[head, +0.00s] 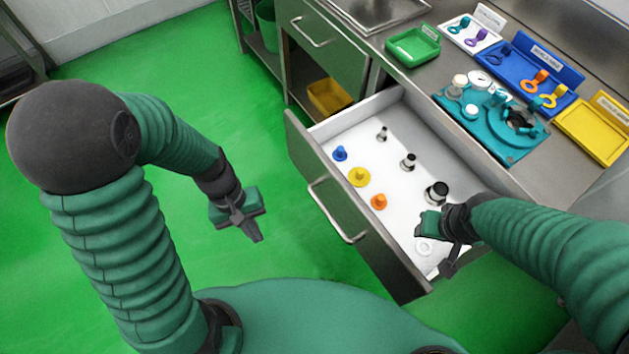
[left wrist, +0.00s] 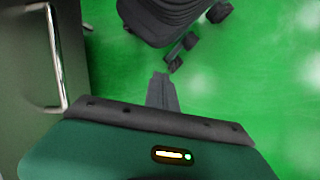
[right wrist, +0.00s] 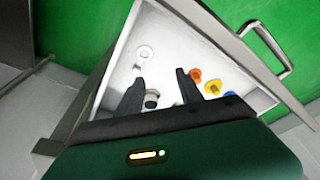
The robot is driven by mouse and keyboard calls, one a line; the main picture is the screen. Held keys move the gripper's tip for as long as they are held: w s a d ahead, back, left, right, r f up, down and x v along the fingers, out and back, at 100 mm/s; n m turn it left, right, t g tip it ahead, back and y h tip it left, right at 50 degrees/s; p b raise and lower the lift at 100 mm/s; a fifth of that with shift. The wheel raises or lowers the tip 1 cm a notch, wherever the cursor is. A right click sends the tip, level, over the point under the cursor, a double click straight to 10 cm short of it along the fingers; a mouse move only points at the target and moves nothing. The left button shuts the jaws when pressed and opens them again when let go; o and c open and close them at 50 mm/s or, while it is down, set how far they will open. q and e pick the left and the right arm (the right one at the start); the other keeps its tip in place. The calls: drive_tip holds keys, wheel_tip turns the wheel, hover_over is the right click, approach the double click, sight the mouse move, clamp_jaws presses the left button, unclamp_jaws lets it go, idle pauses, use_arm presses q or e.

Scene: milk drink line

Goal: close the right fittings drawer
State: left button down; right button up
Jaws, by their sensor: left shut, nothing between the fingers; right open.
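The right fittings drawer (head: 375,210) stands pulled out, its white inside showing several small fittings. Its bar handle (head: 336,212) is on the front panel, and the handle also shows in the right wrist view (right wrist: 268,48). My right gripper (head: 436,245) is open and empty over the near right end of the drawer. In the right wrist view its two fingers (right wrist: 160,85) point down at the fittings. My left gripper (head: 250,230) is shut and empty, out over the green floor to the left of the drawer front. In the left wrist view its fingers (left wrist: 162,88) are together.
The counter above carries a green tray (head: 413,47), a teal fixture (head: 490,125) and a yellow tray (head: 597,128). The floor before the drawer is clear.

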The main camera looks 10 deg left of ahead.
use_arm(q)
drive_tip(key=w+d+f+n+t+h, duration=0.3)
drive_tip(key=w+d+n+t+h, duration=0.15)
drive_tip(key=n+h, duration=0.7)
drive_tip(key=w+a+f+n+t+y, duration=0.1)
drive_tip(key=w+a+n+t+y, duration=0.1)
drive_tip(key=w+a+n+t, duration=0.65)
drive_tip(key=n+t, duration=0.1)
drive_tip(key=t, duration=0.1)
approach(308, 164)
drive_tip(key=x, duration=0.6)
drive_tip(key=shift+w+a+f+b, duration=0.1)
drive_tip(key=shift+f+b, duration=0.05)
drive_tip(key=shift+b, duration=0.2)
drive_tip(key=shift+w+d, duration=0.2)
drive_tip(key=shift+d, duration=0.25)
use_arm(e)
drive_tip(key=shift+w+d+f, duration=0.1)
drive_tip(key=shift+d+f, duration=0.2)
drive_tip(key=shift+f, duration=0.1)
